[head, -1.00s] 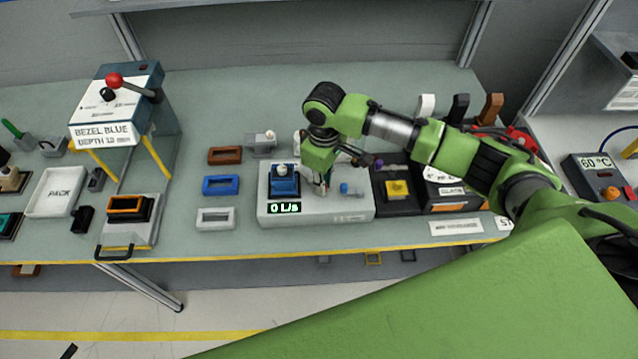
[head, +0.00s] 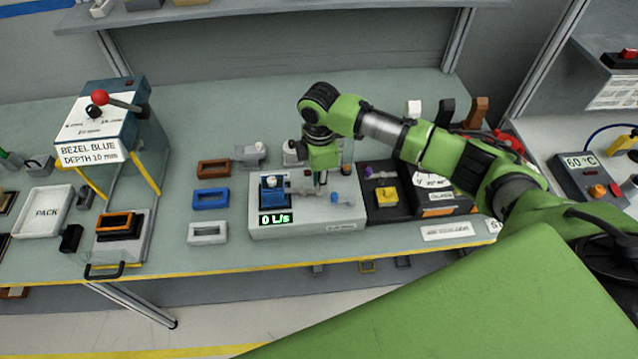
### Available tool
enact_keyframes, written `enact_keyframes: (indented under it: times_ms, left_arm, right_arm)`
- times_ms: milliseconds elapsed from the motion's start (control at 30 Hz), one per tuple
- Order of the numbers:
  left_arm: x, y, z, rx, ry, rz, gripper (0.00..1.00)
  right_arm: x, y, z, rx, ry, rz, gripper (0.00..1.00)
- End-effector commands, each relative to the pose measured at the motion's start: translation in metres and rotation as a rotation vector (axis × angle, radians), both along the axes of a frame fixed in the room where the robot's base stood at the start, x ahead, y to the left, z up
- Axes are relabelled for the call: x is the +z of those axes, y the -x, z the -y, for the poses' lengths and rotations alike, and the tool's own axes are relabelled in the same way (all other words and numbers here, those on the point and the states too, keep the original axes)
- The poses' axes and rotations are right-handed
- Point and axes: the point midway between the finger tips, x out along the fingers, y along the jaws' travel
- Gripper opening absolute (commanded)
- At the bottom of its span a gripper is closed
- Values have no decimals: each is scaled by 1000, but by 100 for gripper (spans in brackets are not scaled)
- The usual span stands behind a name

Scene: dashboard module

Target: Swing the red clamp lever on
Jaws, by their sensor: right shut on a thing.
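My right gripper (head: 321,184) points down over the grey test unit (head: 345,225), right of the blue block (head: 273,194) seated on it. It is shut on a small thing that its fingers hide. A grey bar (head: 300,187) lies between the blue block and the fingertips. No red shows at the fingertips, so I cannot tell whether the held thing is the red clamp lever. Red parts (head: 508,141) show behind my right arm. My left gripper is not in view.
The test unit's display (head: 275,218) reads 0 L/s. A blue knob (head: 334,197) sits right of the fingertips. Brown, blue and white frames (head: 210,199) lie to the left. A black fixture with a yellow block (head: 387,195) stands close on the right.

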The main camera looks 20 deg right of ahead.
Motion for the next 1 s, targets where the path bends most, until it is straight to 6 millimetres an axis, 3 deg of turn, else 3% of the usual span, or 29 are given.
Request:
enact_keyframes:
  times_ms: [600,633,700,1000]
  left_arm:
    - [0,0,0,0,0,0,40]
    - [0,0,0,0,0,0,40]
    - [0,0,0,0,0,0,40]
    - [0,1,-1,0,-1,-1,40]
  right_arm:
    - [2,-4,0,43,-1,6,0]
    - [2,-4,0,43,-1,6,16]
    - [2,-4,0,43,-1,5,30]
    - [1,-3,1,43,-1,2,30]
